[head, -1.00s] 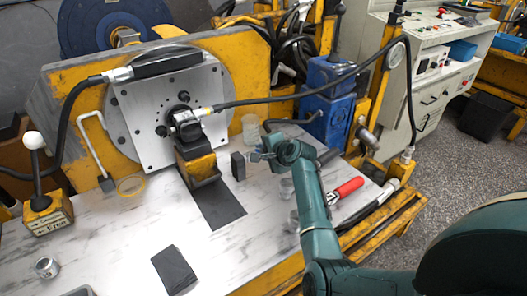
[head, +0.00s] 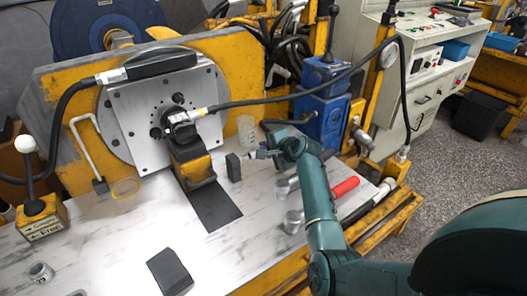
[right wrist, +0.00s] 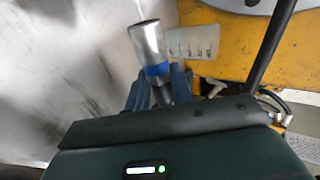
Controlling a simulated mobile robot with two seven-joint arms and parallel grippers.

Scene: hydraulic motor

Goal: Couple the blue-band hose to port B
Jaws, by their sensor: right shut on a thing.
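My right gripper (head: 260,154) is above the table, to the right of the motor. In the right wrist view its blue-grey fingers (right wrist: 157,90) are shut around a dark hose end with a blue band (right wrist: 157,69) and a bare silver metal fitting (right wrist: 147,42) pointing away. In the head view the held hose end is too small to make out well. The motor (head: 178,116) sits at the centre of a grey square plate. A hose with a yellow band (head: 204,111) joins it from the right. Port letters are not readable. My left gripper is not in view.
A black block (head: 233,167) and a clear beaker (head: 246,130) stand between motor and gripper. Metal cylinders (head: 293,222) and a red-handled tool (head: 344,187) lie near my right forearm. A dark flat block (head: 170,272) lies at the front. A blue unit (head: 320,110) stands behind.

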